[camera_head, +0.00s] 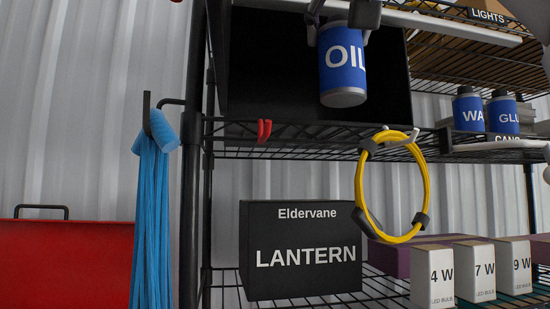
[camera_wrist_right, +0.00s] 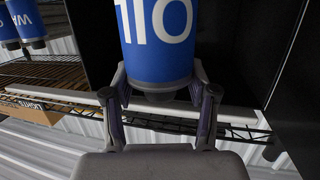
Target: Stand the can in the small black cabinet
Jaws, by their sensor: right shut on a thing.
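The can (camera_head: 342,66) is blue with white OIL lettering and a grey bottom. It hangs upright from my right gripper (camera_head: 342,22) at the top of the head view. In the right wrist view the can (camera_wrist_right: 158,50) shows inverted, with the fingers of my right gripper (camera_wrist_right: 160,88) shut on its narrow end. The black cabinet (camera_head: 265,60) is open at the front and stands on the upper shelf. The can overlaps its opening, its bottom above the shelf edge. I cannot tell how deep the can is. My left gripper is not in view.
Blue cans (camera_head: 502,115) stand on the shelf to the right. A red clip (camera_head: 264,131) and a yellow cable coil (camera_head: 424,185) hang on the shelf edge. A black lantern box (camera_head: 300,235) and bulb boxes (camera_head: 475,272) sit below. The cabinet interior around the can looks empty.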

